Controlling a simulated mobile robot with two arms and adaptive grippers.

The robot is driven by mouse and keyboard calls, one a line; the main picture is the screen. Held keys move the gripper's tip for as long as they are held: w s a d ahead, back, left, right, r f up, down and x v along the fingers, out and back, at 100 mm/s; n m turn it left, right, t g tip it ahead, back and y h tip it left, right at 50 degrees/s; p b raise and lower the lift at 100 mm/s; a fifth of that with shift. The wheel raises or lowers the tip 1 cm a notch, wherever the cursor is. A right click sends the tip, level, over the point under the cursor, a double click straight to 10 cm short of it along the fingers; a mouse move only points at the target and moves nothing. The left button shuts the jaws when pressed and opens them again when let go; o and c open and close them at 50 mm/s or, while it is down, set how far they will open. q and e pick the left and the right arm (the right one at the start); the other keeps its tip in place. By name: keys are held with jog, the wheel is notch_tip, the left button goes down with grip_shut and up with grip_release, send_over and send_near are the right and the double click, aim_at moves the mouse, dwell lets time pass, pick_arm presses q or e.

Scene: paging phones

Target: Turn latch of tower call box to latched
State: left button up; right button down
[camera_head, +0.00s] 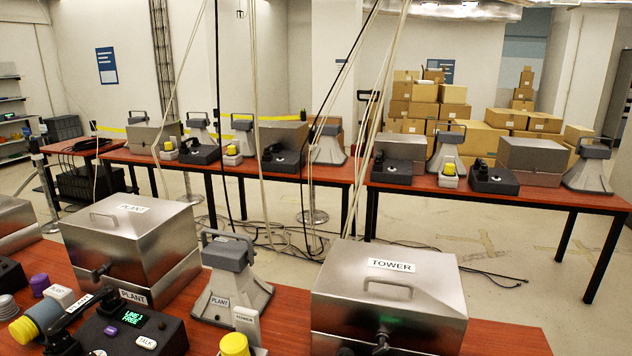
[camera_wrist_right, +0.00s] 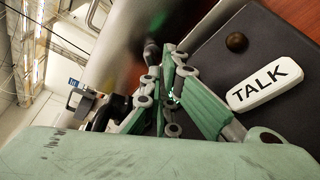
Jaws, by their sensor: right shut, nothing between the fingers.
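The tower call box (camera_head: 390,290) is a silver metal box labelled TOWER, with its lid down, at the front right of the near table in the head view. Its dark latch knob (camera_head: 382,340) is on the front face at the bottom edge of the picture, and its lower part is cut off. My right gripper (camera_wrist_right: 170,72) shows only in the right wrist view, with its green fingers closed together and empty. Its tips are near a dark knob (camera_wrist_right: 151,52) on a shiny metal surface; I cannot tell if they touch. My left gripper is in neither view.
A black panel with a white TALK button (camera_wrist_right: 264,83) lies close beside the right fingers. A silver PLANT box (camera_head: 130,240), a grey PLANT horn (camera_head: 230,280) and a black PLANT console (camera_head: 130,328) crowd the near table to the left. Cables hang behind.

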aim_at(378, 346)
jog(key=shift+w+d, duration=0.3)
jog(key=shift+w, duration=0.3)
jog(key=shift+w+d+p, duration=0.1)
jog(key=shift+w+d, duration=0.15)
jog(key=shift+w, duration=0.65)
jog(key=shift+w+d+p, duration=0.15)
jog(key=shift+w+d, duration=0.15)
jog(key=shift+w, duration=0.6)
jog(key=shift+w+d+p, duration=0.1)
jog(key=shift+w+d, duration=0.15)
jog(key=shift+w, duration=0.65)
